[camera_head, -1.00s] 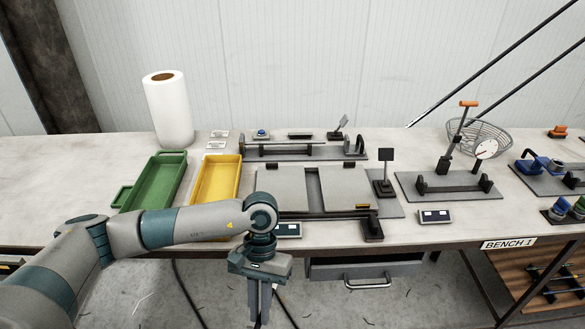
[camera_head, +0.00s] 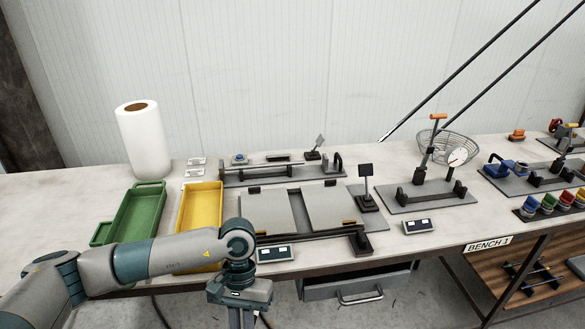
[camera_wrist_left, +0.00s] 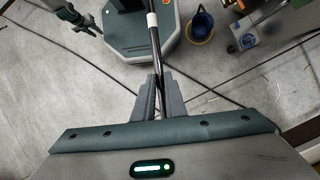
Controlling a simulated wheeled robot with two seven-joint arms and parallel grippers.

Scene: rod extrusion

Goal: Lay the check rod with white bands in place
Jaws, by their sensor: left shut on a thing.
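The check rod (camera_wrist_left: 156,45) is thin and dark, with a white band (camera_wrist_left: 152,20) near its far end in the left wrist view. My left gripper (camera_wrist_left: 159,92) is shut on it, and the rod points away from the jaws over the floor. In the head view my left gripper (camera_head: 240,315) hangs at the bottom edge, in front of the bench, its fingertips cut off by the frame. I cannot make out the rod there.
The bench holds a green tray (camera_head: 163,190), a yellow tray (camera_head: 217,189), a plate fixture (camera_head: 262,215), a long rail fixture (camera_head: 230,181) and a two-post dial gauge stand (camera_head: 375,202). Small displays (camera_head: 291,252) line the front edge.

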